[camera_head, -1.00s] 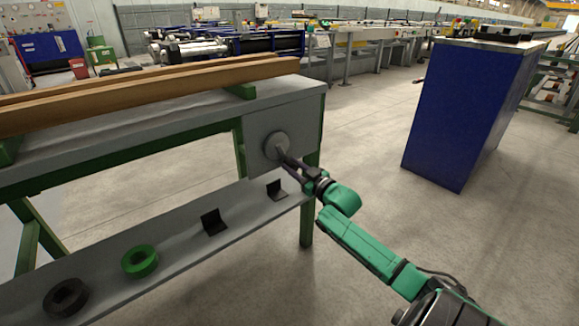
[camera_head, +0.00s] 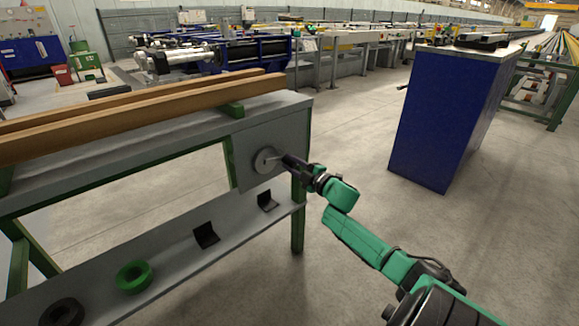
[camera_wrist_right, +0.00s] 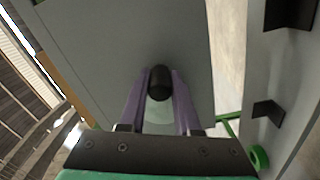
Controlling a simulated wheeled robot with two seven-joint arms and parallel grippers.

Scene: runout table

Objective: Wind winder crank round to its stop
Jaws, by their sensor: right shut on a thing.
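The winder crank's round grey disc (camera_head: 266,161) is on the grey plate at the right end of the runout table. My right gripper (camera_head: 286,160) is at the right side of the disc. In the right wrist view its two fingers (camera_wrist_right: 159,88) are shut on the dark rounded crank handle (camera_wrist_right: 159,80), with the grey plate (camera_wrist_right: 95,45) behind. My left gripper is not in view.
Timber beams (camera_head: 130,112) lie on the table top. The lower shelf (camera_head: 180,262) holds a green ring (camera_head: 134,276), a dark ring (camera_head: 62,313) and black angle brackets (camera_head: 206,236). A blue cabinet (camera_head: 450,115) stands to the right. Floor between is clear.

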